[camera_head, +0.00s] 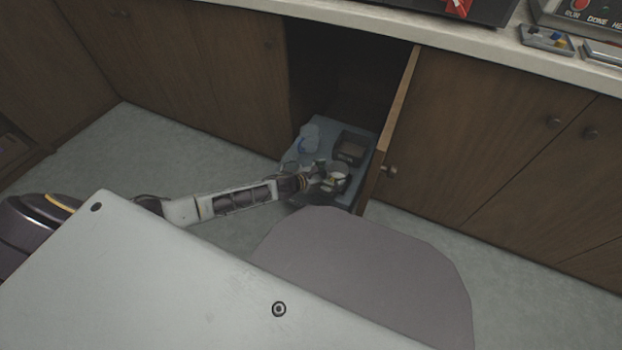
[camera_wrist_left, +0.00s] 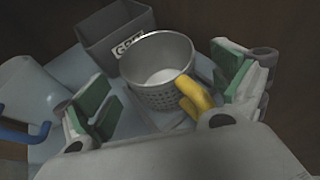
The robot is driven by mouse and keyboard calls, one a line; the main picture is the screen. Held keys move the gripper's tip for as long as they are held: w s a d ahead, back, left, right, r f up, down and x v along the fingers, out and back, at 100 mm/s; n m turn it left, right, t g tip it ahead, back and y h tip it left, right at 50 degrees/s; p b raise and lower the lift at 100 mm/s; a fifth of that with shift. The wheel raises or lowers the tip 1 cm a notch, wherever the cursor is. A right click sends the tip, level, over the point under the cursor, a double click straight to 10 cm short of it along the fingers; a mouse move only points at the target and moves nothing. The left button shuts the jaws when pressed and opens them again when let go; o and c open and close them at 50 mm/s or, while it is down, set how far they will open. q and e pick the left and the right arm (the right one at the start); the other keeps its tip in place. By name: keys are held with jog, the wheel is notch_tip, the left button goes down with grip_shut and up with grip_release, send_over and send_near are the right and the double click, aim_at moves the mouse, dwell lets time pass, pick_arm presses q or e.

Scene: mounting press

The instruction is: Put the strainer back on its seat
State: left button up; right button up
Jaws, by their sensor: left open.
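The strainer (camera_wrist_left: 158,82) is a metal cup with a perforated lower wall and a yellow handle (camera_wrist_left: 194,94). In the left wrist view it stands upright on the pale shelf, with something white inside. My left gripper (camera_wrist_left: 162,92) is open, its green-padded fingers on either side of the strainer. The right finger is close to the yellow handle; I cannot tell whether they touch. In the head view my left gripper (camera_head: 322,175) reaches low into the open cabinet and partly covers the things there. I cannot identify the strainer's seat. My right gripper is out of view.
A grey box (camera_wrist_left: 118,32) with a label stands behind the strainer. A pale jug (camera_wrist_left: 30,95) with a blue handle is on the left. The pulled-out shelf (camera_head: 338,120) sits beside the open cabinet door (camera_head: 392,130). Equipment stands on the counter (camera_head: 480,50) above.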

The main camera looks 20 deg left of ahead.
aim_at(329, 175)
pick_arm(q)
jog(key=shift+p+v, duration=0.8)
jog(key=shift+v, duration=1.35)
jog(key=p+v, duration=0.2)
jog(key=v, duration=0.5)
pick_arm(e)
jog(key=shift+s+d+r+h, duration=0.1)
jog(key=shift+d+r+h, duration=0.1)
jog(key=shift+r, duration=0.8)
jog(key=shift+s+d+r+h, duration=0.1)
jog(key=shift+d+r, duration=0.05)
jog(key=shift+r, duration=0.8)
